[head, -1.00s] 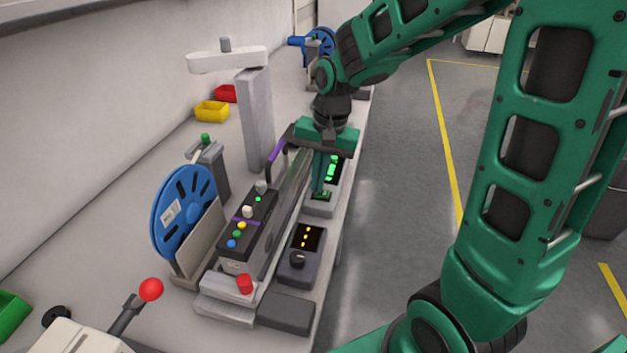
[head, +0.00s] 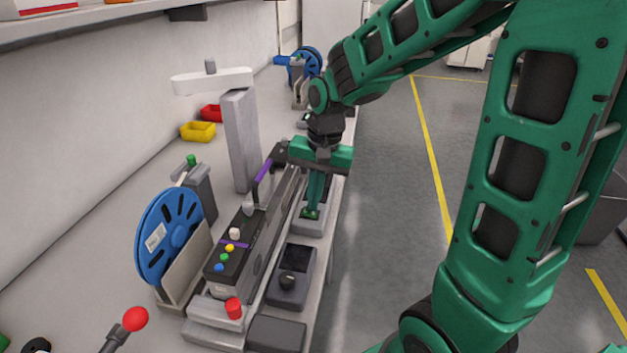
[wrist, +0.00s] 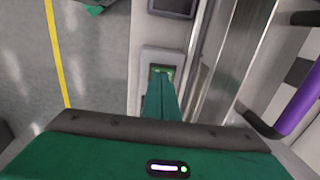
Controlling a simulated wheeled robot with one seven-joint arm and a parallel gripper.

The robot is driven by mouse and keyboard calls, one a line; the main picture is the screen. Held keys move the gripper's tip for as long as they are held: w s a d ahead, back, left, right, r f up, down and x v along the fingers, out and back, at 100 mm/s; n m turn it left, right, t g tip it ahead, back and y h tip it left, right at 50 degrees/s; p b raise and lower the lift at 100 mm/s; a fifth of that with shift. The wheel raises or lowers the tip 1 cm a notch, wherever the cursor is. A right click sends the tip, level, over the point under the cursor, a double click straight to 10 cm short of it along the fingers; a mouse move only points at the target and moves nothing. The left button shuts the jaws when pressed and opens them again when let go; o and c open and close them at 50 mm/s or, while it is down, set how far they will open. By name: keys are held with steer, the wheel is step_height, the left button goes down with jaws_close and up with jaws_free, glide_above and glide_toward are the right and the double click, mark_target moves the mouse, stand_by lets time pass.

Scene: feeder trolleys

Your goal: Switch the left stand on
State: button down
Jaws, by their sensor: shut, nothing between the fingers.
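The near feeder stand carries a blue reel (head: 170,235) and a black panel (head: 230,262) with coloured buttons. Beside it are a dark box with a knob (head: 289,278), its display dark, and a light grey box (head: 310,224) farther back. The screen (wrist: 172,5) beyond looks dark.
A grey post with a white arm (head: 240,140) stands behind the near stand. A purple handle (head: 264,170) rises close to my gripper. Another blue reel (head: 304,66) is farther along the bench. A red ball lever (head: 135,319) is at the front. Open floor lies right.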

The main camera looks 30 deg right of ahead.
step_height(320, 180, up, 13)
steer(key=s+d, duration=0.1)
steer(key=shift+d+r, duration=0.15)
steer(key=shift+d, duration=0.1)
steer(key=shift+a, duration=0.1)
stand_by(0.3)
steer(key=shift+w+a+r, duration=0.15)
steer(key=shift+w+a, duration=0.05)
steer(key=shift+a, duration=0.15)
glide_toward(320, 215)
steer(key=a+f, duration=0.1)
steer(key=w+a+f, duration=0.1)
steer(key=f, duration=0.1)
steer(key=w+a+f, duration=0.1)
steer(key=f, duration=0.1)
steer(key=shift+w+a, duration=0.2)
steer(key=shift+a, duration=0.15)
steer(key=shift+d+f, duration=0.1)
steer(key=shift+d, duration=0.05)
